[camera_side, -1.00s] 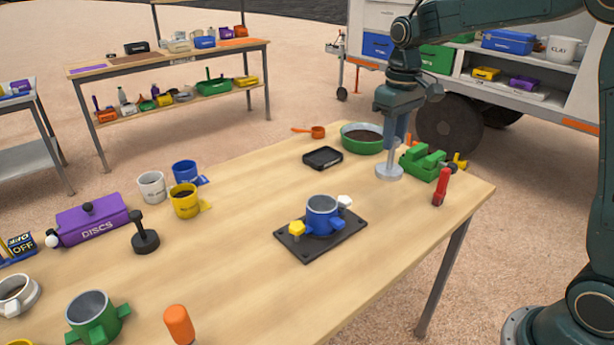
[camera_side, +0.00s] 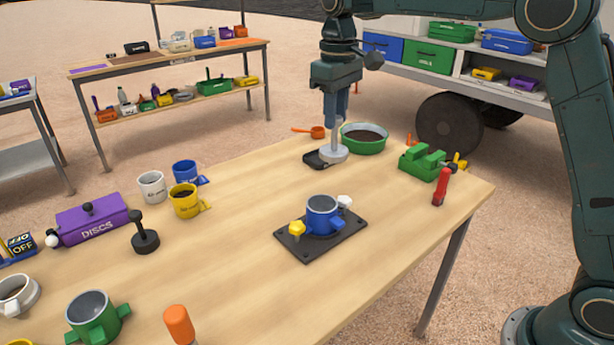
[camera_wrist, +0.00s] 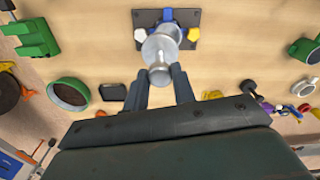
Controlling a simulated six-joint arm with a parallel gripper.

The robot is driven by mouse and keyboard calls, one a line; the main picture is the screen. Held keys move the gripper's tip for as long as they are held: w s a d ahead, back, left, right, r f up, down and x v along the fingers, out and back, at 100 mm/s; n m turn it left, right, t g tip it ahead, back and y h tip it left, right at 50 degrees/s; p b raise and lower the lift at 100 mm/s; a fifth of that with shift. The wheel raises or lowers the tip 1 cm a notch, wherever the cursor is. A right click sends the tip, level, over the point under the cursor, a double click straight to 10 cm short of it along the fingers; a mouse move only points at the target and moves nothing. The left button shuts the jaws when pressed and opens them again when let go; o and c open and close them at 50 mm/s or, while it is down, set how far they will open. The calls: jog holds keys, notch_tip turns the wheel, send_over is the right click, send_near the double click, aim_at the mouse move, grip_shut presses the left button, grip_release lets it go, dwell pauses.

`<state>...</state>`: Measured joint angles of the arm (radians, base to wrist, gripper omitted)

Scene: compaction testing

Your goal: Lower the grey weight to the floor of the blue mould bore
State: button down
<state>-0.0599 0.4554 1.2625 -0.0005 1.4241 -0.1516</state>
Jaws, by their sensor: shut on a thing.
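The grey weight (camera_side: 333,152) is a flat disc with an upright stem. My gripper (camera_side: 336,108) is shut on the stem and holds the weight upright above the back part of the table. In the side view it overlaps the black tray. The blue mould (camera_side: 322,217) stands upright on a dark base plate (camera_side: 343,247), with a yellow knob (camera_side: 297,229) and a white knob (camera_side: 344,201) beside it. Its bore looks open at the top; its floor is hidden. In the wrist view, the weight (camera_wrist: 160,46) hides most of the mould (camera_wrist: 167,14).
A black tray (camera_side: 314,160) and a green bowl (camera_side: 363,145) lie near the weight. A green vice (camera_side: 424,163) and a red-handled tool (camera_side: 440,187) are at the right edge. Cups and a black tamper (camera_side: 145,238) stand left. The table between weight and mould is clear.

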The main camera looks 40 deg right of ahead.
aim_at(323, 151)
jog(key=shift+w+a, duration=0.25)
jog(key=shift+a, duration=0.25)
jog(key=shift+w+a, duration=0.2)
jog(key=shift+a, duration=0.25)
jog(key=shift+w+a+f, duration=0.1)
jog(key=shift+a+f, duration=0.05)
jog(key=shift+f, duration=2.4)
jog(key=shift+n, duration=0.3)
jog(key=shift+f, duration=2.8)
notch_tip(323, 151, down, 7)
dwell(1.1)
